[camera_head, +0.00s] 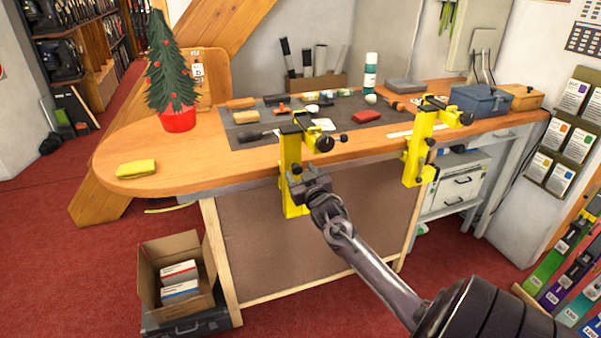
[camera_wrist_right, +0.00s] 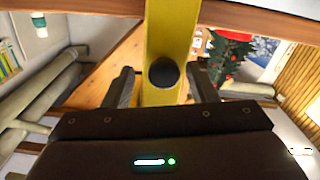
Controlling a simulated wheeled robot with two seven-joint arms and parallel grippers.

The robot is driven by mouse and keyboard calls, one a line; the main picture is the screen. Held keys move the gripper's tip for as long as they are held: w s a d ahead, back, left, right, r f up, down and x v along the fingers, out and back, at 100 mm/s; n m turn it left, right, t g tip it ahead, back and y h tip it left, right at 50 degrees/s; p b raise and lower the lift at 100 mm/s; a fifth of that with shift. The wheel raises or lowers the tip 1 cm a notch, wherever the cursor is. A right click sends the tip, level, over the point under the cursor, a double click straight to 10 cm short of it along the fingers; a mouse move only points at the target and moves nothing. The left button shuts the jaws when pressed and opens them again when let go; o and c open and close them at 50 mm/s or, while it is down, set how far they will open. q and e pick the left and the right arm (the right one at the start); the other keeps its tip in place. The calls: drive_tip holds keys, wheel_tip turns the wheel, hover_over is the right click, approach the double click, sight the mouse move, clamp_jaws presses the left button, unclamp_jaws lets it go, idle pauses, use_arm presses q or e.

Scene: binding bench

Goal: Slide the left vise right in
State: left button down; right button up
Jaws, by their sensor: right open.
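The left vise (camera_head: 291,165) is yellow with black fittings and is clamped upright at the bench's front edge. A second yellow vise (camera_head: 418,150) stands on the same edge further right. My right gripper (camera_head: 308,186) is at the lower part of the left vise, below the bench top. In the right wrist view, the gripper's two dark fingers (camera_wrist_right: 161,88) stand apart on either side of the vise's yellow bar (camera_wrist_right: 172,40), with a round black knob (camera_wrist_right: 164,73) between them. Gaps show between the fingers and the bar. My left gripper is not in view.
The wooden bench (camera_head: 215,178) carries a dark mat (camera_head: 245,140) with several tools, a small Christmas tree (camera_head: 170,70) and a yellow cloth (camera_head: 136,168). The bench edge between the vises is clear.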

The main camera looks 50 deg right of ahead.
drive_tip(key=v, duration=0.7)
drive_tip(key=shift+b, duration=0.45)
drive_tip(key=shift+s+f, duration=0.1)
drive_tip(key=shift+s, duration=0.05)
